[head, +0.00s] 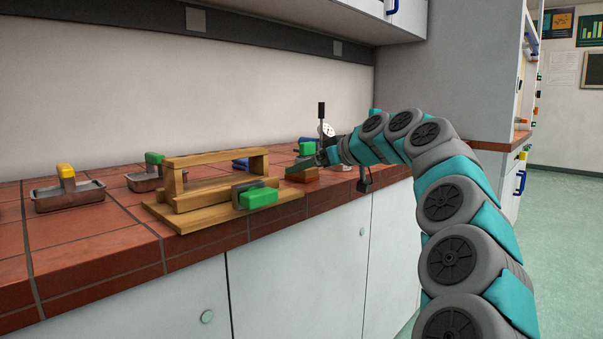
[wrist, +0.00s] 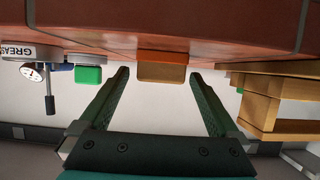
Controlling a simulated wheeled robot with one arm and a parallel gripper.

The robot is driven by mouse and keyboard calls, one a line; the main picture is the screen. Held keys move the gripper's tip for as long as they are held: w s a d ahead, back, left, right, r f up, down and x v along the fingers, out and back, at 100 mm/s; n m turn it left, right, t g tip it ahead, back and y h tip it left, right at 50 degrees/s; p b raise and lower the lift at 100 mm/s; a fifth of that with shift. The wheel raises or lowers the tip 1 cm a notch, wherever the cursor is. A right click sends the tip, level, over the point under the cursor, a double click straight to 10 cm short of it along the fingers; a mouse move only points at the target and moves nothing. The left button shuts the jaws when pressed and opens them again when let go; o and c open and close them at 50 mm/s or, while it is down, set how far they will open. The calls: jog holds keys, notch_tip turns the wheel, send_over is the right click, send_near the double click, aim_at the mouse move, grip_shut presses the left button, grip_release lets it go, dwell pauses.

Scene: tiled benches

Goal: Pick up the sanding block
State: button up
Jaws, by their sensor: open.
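The sanding block, as far as I can tell, is the small orange-brown block (head: 303,175) near the front edge of the tiled bench, just right of a wooden stand. In the wrist view, where the bench appears at the top, the block (wrist: 162,70) shows an orange face and a tan face. My gripper (wrist: 159,75) is open, with one finger on each side of the block in that picture and a visible gap to each. In the head view my gripper (head: 320,158) is beside the block, partly hidden by my wrist. Whether the block is fully between the fingers in depth is unclear.
The wooden stand (head: 215,215), with a green-and-grey item (head: 258,198) on its front, stands left of the block; it shows close right in the wrist view (wrist: 275,92). A green box (wrist: 88,74), a dial gauge (wrist: 35,73) and a grease can (wrist: 14,52) are on the other side.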

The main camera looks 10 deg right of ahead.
jog(key=shift+x, duration=1.2)
jog(key=shift+r, duration=0.1)
jog(key=shift+c, duration=0.3)
grip_shut()
jog(key=shift+r, duration=0.15)
